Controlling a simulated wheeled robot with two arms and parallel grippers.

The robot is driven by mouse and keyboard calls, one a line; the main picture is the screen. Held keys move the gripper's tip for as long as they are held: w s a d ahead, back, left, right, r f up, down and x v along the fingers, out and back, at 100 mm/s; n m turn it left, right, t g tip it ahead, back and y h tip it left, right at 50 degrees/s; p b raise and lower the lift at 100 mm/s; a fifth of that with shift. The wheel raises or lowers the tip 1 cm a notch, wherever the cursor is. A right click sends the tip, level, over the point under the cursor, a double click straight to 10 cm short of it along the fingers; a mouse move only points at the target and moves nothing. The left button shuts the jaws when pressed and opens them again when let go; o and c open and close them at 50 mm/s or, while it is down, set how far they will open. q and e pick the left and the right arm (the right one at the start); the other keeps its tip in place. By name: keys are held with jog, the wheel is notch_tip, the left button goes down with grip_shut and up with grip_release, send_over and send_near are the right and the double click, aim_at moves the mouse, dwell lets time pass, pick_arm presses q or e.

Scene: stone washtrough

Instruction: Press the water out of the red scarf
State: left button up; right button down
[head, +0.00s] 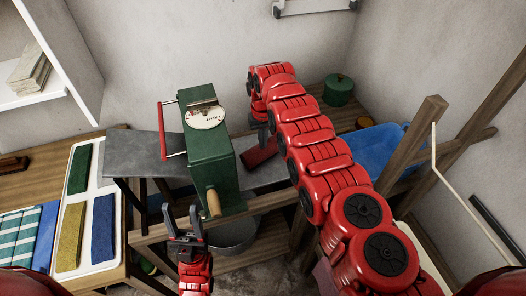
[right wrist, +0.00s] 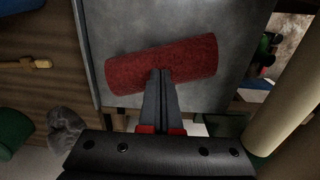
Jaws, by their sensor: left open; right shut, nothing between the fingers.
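The red scarf (head: 258,157) is a rolled red bundle on the grey slab (head: 265,178), just right of the green press (head: 210,160). The scarf lies slightly tilted across the right wrist view (right wrist: 165,62). The press has a round dial, a red bar on its left and a wooden handle (head: 214,203) in front. My right gripper (head: 262,133) is shut and empty, its tips (right wrist: 160,75) over the scarf's near edge; I cannot tell if they touch it. My left gripper (head: 184,217) is open and empty, in front of the press below the handle.
A white tray (head: 98,177) with folded green, yellow and blue cloths lies at left, beside striped cloth. A grey metal basin (head: 235,237) stands below the slab. A blue tub (head: 375,148), green pot (head: 338,90) and wooden posts are at right.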

jog(key=shift+s+f, duration=0.4)
jog(key=shift+f, duration=0.1)
jog(key=shift+w+r+p, duration=0.15)
jog(key=shift+r+p, duration=0.6)
jog(key=shift+r, duration=0.05)
jog(key=r+p, duration=0.2)
jog(key=r, duration=0.1)
jog(key=r+p, duration=0.1)
jog(key=r, duration=0.1)
jog(key=shift+w+p, duration=0.3)
jog(key=shift+p, duration=0.05)
notch_tip(320, 180, up, 2)
jog(key=shift+r+p, duration=0.1)
jog(key=shift+p, duration=0.4)
